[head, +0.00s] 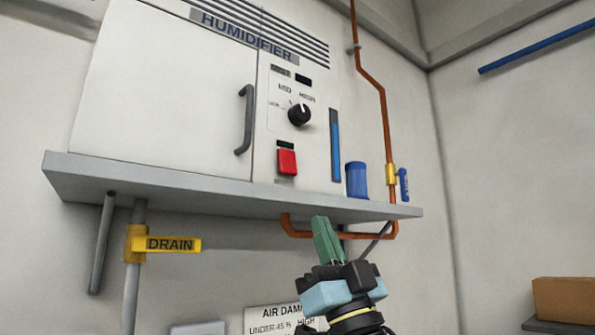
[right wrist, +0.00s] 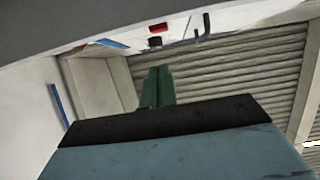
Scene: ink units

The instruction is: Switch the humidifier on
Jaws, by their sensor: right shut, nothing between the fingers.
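The humidifier (head: 165,95) is a white cabinet on a grey wall shelf (head: 230,190), with its name on a label at the top. Its panel carries a black dial (head: 299,115), a red switch (head: 287,162) below the dial and a tall blue gauge (head: 336,145). My right gripper (head: 322,222) has green fingers, shut and empty, pointing up near the shelf's front edge, below and right of the red switch and apart from it. In the right wrist view the green fingers (right wrist: 156,75) point up, with a red patch (right wrist: 158,28) beyond them. My left gripper is not in view.
A blue cup (head: 356,180) stands on the shelf's right end, beside a copper pipe (head: 385,120) with a yellow fitting. A yellow drain handle (head: 172,244) and pipes hang below the shelf. A cardboard box (head: 562,302) sits at lower right. Space before the panel looks clear.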

